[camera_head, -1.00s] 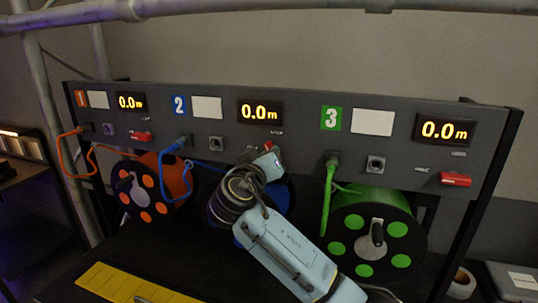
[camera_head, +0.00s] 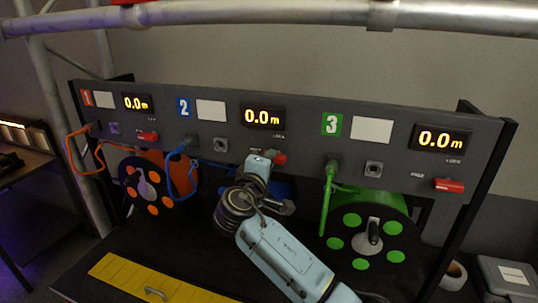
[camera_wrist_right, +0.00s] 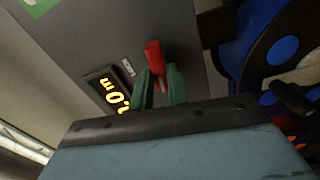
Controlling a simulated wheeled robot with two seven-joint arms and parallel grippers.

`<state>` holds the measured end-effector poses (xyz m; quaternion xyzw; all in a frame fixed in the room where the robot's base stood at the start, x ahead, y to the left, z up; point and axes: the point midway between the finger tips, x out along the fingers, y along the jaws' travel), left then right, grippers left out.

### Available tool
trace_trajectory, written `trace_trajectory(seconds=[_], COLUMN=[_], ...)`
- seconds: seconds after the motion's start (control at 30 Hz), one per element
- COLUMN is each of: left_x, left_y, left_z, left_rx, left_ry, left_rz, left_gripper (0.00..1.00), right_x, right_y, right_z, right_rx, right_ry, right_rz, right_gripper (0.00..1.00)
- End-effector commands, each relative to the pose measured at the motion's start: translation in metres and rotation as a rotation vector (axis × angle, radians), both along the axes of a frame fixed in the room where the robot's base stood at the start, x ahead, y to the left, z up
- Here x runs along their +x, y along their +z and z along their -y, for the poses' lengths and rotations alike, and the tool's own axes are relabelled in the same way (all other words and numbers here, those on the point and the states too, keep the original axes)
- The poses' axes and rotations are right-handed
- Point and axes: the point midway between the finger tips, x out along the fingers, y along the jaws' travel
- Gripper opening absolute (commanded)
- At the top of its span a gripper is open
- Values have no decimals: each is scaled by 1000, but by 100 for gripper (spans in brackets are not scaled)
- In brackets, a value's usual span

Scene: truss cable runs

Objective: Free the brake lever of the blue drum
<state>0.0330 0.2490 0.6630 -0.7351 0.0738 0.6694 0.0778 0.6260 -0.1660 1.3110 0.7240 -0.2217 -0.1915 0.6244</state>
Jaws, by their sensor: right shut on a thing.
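The blue drum (camera_head: 284,186) is mostly hidden behind my right arm in the head view. Part of its black flange with blue spots (camera_wrist_right: 284,48) shows at the right of the right wrist view. Its red brake lever (camera_head: 279,158) is on the panel below the middle 0.0 m display. My right gripper (camera_head: 267,159) is at this lever. In the right wrist view the green fingers (camera_wrist_right: 161,80) are shut on the red lever (camera_wrist_right: 153,52), whose end sticks out past them. My left gripper is not in view.
The orange drum (camera_head: 158,182) with its red lever (camera_head: 148,136) stands left, the green drum (camera_head: 372,242) with its red lever (camera_head: 448,185) right. Blue (camera_head: 170,172) and green (camera_head: 327,200) cables hang near my arm. A yellow plate (camera_head: 150,280) lies in front.

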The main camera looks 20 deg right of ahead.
Motion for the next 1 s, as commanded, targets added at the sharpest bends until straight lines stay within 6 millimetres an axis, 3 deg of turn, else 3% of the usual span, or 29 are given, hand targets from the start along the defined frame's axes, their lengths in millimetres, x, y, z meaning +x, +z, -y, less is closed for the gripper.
trace_trajectory(seconds=[0.3, 0.87, 0.9, 1.0], left_x=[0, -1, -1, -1], left_y=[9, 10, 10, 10], left_z=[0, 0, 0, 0], left_rx=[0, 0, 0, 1], left_ry=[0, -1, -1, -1], left_rz=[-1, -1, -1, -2], left_gripper=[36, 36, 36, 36], right_x=[0, 0, 0, 0], right_y=[-1, -2, -2, -2], right_z=[-1, -1, -1, -1], right_rx=[-111, -138, -138, -137], right_ry=[1, 1, 1, 1], right_rz=[-76, -93, -93, -92], right_gripper=[0, 0, 18, 31])
